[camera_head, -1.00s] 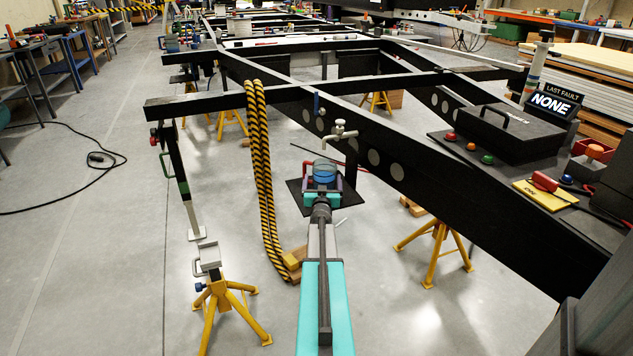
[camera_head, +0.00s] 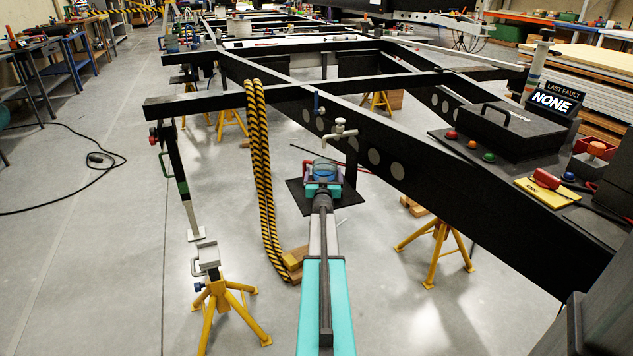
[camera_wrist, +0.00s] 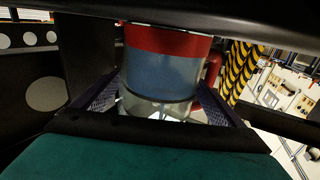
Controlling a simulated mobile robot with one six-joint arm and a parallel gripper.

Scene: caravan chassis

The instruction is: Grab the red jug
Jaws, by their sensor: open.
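The red jug (camera_wrist: 160,65) fills the middle of the wrist view: a clear, round body with a red rim band, blue contents and a red handle (camera_wrist: 211,80) on its right. My gripper (camera_wrist: 160,95) is open, with one patterned finger pad on each side of the jug. I cannot tell whether either pad touches it. In the head view the jug (camera_head: 322,169) is partly hidden behind my gripper (camera_head: 322,186). It appears upright over a dark plate (camera_head: 297,196), below a metal tap.
The tap (camera_head: 340,132) projects from the black chassis beam (camera_head: 400,165) just above the jug. Yellow-black striped straps (camera_head: 262,180) hang to the left. A yellow stand (camera_head: 222,298) is at the front left. A dark shelf with a case (camera_head: 510,130) is at the right.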

